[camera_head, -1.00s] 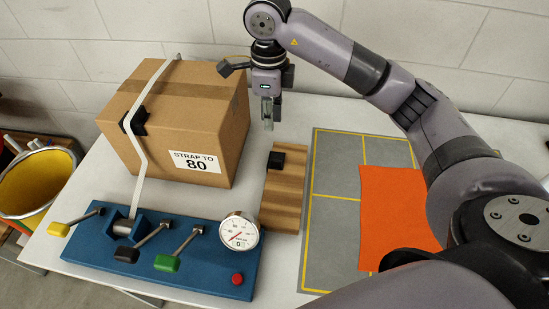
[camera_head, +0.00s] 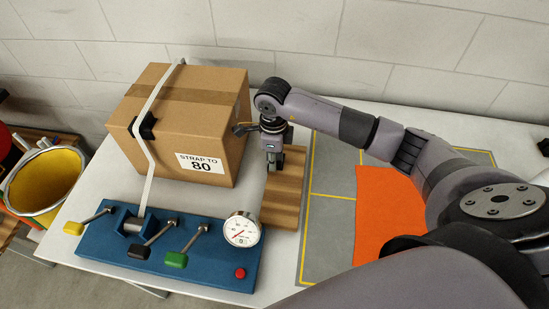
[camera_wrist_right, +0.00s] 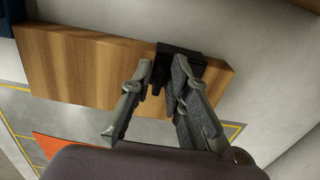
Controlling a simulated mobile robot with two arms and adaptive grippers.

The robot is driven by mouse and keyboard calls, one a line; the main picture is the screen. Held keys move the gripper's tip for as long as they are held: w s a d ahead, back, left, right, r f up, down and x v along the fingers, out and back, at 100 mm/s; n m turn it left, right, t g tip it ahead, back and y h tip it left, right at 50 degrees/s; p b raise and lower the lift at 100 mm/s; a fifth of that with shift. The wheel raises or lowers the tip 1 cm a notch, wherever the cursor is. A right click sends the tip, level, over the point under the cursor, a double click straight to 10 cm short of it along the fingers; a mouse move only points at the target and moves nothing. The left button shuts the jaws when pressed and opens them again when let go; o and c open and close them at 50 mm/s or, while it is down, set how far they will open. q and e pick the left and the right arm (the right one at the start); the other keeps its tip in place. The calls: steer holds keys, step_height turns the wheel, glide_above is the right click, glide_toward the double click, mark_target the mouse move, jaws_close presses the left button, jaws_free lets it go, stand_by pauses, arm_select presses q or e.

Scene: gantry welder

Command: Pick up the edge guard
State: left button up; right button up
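The black edge guard (camera_wrist_right: 180,52) sits on the far edge of a wooden block, seen in the right wrist view. In the head view my right gripper hides it. My right gripper (camera_head: 273,165) points down over the block's far end; in the right wrist view its two fingers (camera_wrist_right: 162,88) are apart, with part of the guard showing between and beyond their tips. The right finger overlaps the guard in the picture; I cannot tell whether it touches. My left gripper is not in view.
The wooden block (camera_head: 282,205) lies on the white table. A cardboard box (camera_head: 205,128) with a strap and another black guard (camera_head: 147,128) stands close left. A blue tensioner base (camera_head: 200,262) with levers and gauge (camera_head: 241,231) is in front. An orange sheet (camera_head: 382,215) lies right.

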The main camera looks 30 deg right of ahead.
steer(key=shift+f, duration=0.3)
steer(key=shift+c, duration=0.4)
jaws_close()
